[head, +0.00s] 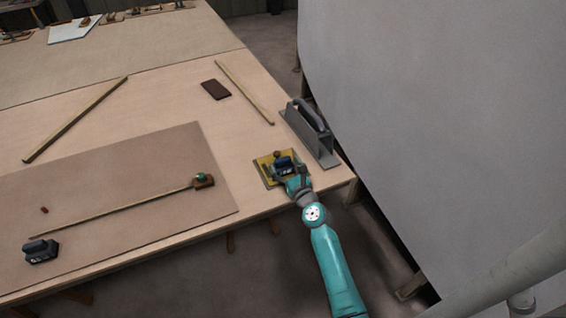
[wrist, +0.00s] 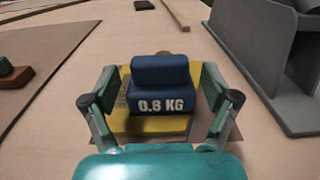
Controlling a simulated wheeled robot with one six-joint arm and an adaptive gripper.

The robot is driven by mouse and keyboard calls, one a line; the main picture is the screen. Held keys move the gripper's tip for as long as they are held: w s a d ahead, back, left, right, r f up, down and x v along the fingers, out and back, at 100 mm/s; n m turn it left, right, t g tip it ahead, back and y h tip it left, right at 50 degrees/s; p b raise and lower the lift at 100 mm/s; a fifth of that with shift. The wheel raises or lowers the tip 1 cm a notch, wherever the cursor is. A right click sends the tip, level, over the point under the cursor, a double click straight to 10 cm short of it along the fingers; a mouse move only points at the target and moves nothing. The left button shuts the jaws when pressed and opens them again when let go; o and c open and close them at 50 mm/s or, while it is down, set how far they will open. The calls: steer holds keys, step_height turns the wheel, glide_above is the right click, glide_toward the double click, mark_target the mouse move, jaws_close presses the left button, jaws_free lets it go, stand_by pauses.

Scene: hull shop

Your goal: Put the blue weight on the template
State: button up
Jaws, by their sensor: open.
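The blue weight (wrist: 160,82), marked 0.8 KG, sits upright on a yellow plate (wrist: 150,125) near the front right corner of the bench. In the head view the weight (head: 283,163) and yellow plate (head: 262,172) are partly hidden by my gripper (head: 289,172). In the wrist view my gripper (wrist: 160,90) is open, with one finger on each side of the weight and visible gaps between. I cannot tell for certain which piece is the template; the yellow plate is the one under the weight.
A grey metal angle piece with a handle (head: 312,133) stands close to the right. A brown sheet (head: 110,185) lies left, bearing a thin strip and a dark weight (head: 40,251). A dark brown block (head: 216,89) lies farther back. A large grey hull surface (head: 440,120) rises right.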

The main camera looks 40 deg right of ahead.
steer(key=v, duration=0.9)
steer(key=shift+s+a, duration=0.1)
steer(key=shift+s, duration=0.3)
steer(key=shift+a, duration=0.1)
steer(key=s+a+f+n+g+y, duration=0.1)
steer(key=s+a+f+n, duration=0.1)
steer(key=s+a+n, duration=0.7)
steer(key=s+a+f+n+g, duration=0.1)
steer(key=s+a+f+n, duration=0.2)
steer(key=s+a+n, duration=0.6)
steer(key=s+a+r+n+y, duration=0.2)
steer(key=s+r+n, duration=0.4)
steer(key=s+n, duration=0.4)
steer(key=s+a+r+n+y, duration=0.2)
steer(key=s+r+n, duration=0.4)
steer(key=s+n, duration=0.4)
steer(key=shift+s+a+n+g, duration=0.25)
steer(key=shift+a+n+g, duration=0.05)
steer(key=shift+a+n, duration=0.3)
steer(key=shift+r, duration=0.15)
steer(key=shift+o, duration=1.3)
